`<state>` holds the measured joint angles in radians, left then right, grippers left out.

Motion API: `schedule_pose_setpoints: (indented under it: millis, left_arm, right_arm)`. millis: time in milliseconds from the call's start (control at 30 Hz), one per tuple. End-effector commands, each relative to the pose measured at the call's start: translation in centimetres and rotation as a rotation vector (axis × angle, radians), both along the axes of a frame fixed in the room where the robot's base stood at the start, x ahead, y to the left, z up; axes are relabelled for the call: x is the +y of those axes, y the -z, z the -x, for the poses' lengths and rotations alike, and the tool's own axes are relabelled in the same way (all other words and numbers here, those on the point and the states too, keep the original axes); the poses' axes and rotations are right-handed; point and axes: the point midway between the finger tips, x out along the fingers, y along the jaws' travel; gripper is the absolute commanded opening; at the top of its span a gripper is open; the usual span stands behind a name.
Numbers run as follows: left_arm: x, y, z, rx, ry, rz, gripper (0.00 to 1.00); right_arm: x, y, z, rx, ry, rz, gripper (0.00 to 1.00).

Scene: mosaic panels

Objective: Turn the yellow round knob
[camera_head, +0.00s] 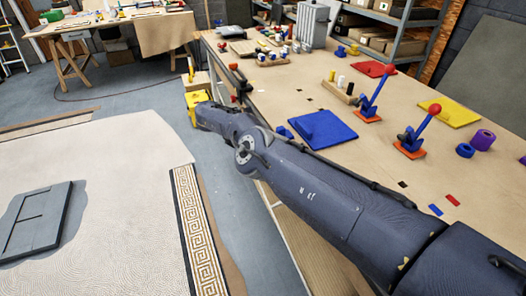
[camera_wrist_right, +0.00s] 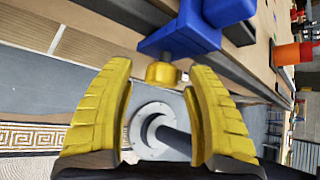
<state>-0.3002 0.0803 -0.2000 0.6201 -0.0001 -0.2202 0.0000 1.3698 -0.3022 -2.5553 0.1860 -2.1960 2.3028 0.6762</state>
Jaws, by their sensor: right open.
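The yellow round knob (camera_wrist_right: 162,73) is in the right wrist view, on a short stem under a blue block (camera_wrist_right: 182,36). My right gripper (camera_wrist_right: 160,66) has two yellow ribbed fingers spread apart. The knob appears between and just beyond the fingertips, with gaps on both sides; I cannot tell the exact depth. In the head view the right gripper (camera_head: 194,104) is beside the bench's left edge, seen small, and I cannot make out the knob there. My left gripper is in neither view.
A wooden bench (camera_head: 290,95) carries a blue panel (camera_head: 322,131), two red-knobbed levers (camera_head: 372,98) (camera_head: 415,135), a yellow panel (camera_head: 450,111) and a purple roll (camera_head: 482,140). A grey disc with a shaft (camera_wrist_right: 154,130) shows between the fingers. A pale mosaic panel (camera_head: 110,160) lies left.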

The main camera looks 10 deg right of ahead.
Motion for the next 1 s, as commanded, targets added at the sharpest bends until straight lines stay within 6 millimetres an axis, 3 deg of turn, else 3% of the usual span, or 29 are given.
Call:
schedule_pose_setpoints:
  millis: [367,667,1000]
  left_arm:
    - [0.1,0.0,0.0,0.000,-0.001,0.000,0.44]
    - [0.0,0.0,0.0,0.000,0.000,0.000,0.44]
    - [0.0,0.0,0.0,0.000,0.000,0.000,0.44]
  right_arm:
    - [-0.2,-0.7,-0.2,-0.001,0.000,0.002,0.55]
    - [-0.1,-2.8,-0.1,-0.002,-0.002,0.003,0.55]
    - [0.0,-7.8,-0.1,-0.003,-0.002,0.002,0.55]
